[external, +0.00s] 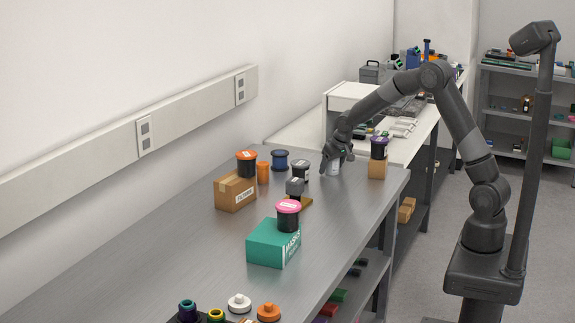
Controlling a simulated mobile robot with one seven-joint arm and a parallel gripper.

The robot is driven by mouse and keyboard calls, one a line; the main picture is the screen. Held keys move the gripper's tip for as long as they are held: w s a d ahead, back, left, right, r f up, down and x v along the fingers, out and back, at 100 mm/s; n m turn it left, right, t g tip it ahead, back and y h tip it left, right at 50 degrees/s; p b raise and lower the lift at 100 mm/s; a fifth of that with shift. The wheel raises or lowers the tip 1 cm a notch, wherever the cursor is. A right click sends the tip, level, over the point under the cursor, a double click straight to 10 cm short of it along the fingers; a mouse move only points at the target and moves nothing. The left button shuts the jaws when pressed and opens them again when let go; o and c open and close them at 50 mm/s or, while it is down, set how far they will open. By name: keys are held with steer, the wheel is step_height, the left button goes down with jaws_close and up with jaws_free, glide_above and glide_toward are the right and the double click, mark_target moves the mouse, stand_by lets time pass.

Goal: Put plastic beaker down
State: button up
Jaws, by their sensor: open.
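A small pale, whitish vessel (334,169), which looks like the plastic beaker, stands on the grey metal bench (180,262) near its far end. My gripper (333,168) is low over the bench at the beaker, with its fingers open around or beside it; I cannot tell which. The fingers and wrist hide part of the beaker. It seems upright and resting on the bench top, though its base is small in this view.
A black jar with a purple lid (379,148) sits on a small box (376,169) right of my gripper. To the left are a dark jar (300,169), a blue spool (280,160) and an orange cup (263,173). A teal box (270,245) stands nearer. The bench's left-front is clear.

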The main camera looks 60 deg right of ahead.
steer(key=s+a+r+n, duration=0.1)
steer(key=s+a+r, duration=0.4)
steer(key=r, duration=0.4)
steer(key=s+a+r, duration=0.3)
steer(key=s+r, duration=0.4)
steer(key=r, duration=0.2)
steer(key=s+a+n+y, duration=0.1)
steer(key=s+a, duration=0.4)
steer(key=s, duration=0.8)
steer(key=s+a+n+t+y, duration=0.1)
steer(key=s+a+n, duration=0.2)
steer(key=s, duration=1)
steer(key=shift+a+r+t, duration=0.3)
steer(key=shift+a+r, duration=0.05)
steer(key=shift+a, duration=0.6)
